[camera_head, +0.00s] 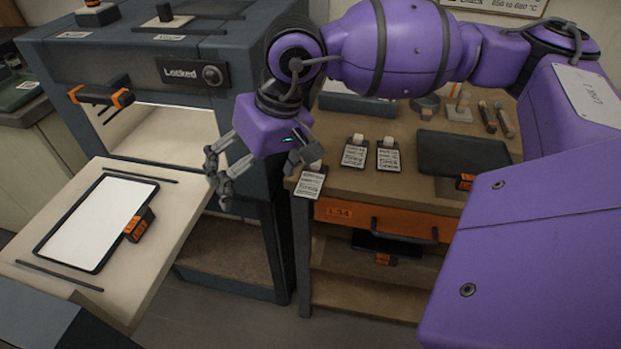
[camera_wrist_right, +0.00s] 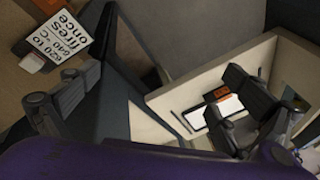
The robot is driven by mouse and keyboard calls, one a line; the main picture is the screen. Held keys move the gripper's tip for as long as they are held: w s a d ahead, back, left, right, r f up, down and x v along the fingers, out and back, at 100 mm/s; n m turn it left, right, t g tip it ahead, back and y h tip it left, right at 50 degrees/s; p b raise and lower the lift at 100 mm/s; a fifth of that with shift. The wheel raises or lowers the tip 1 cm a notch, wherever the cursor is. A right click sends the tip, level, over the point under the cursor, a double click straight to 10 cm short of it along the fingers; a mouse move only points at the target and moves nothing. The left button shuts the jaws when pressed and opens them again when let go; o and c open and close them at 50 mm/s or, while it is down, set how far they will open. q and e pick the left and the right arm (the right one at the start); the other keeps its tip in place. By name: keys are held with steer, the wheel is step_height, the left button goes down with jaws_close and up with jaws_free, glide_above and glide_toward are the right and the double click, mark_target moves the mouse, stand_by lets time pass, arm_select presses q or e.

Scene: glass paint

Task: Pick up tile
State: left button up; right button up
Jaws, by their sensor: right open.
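No thing is labelled as a tile. A white flat panel in a black-rimmed tray (camera_head: 104,218) with an orange-and-black handle (camera_head: 139,224) lies on the lowered oven door; it shows partly in the right wrist view (camera_wrist_right: 213,110). Printed cards, each with a small white block, lie on the wooden bench: one at its front left corner (camera_head: 309,184), two farther back (camera_head: 354,155) (camera_head: 388,159). My right gripper (camera_head: 262,182) is open and empty, between the oven and the front left card. The right wrist view shows its spread fingers (camera_wrist_right: 165,72) and that card (camera_wrist_right: 60,36). My left gripper is out of view.
The grey oven (camera_head: 160,60) has a "Locked" display and a lowered pale door (camera_head: 185,215). The bench holds a dark tray (camera_head: 460,150) and small tools (camera_head: 495,118). An orange drawer (camera_head: 360,216) is below.

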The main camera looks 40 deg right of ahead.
mark_target(312, 179)
steer(key=d+n+h, duration=0.1)
steer(key=d+n, duration=0.1)
steer(key=d, duration=0.1)
steer(key=d+n+h, duration=0.2)
steer(key=d, duration=0.2)
steer(key=d+n+h, duration=0.2)
steer(key=d, duration=0.1)
steer(key=shift+d+f, duration=0.15)
steer(key=shift+d, duration=0.2)
steer(key=shift+s+d+n+h, duration=0.25)
steer(key=shift+d+n, duration=0.25)
steer(key=shift+n, duration=0.4)
steer(key=x, duration=0.7)
steer(key=shift+w+a+f+p, duration=0.1)
steer(key=shift+w+f+p, duration=0.2)
steer(key=shift+f+p, duration=0.1)
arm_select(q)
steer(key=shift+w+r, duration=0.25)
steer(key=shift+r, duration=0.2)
arm_select(e)
steer(key=shift+c, duration=0.5)
steer(key=shift+r, duration=0.1)
steer(key=c, duration=1.2)
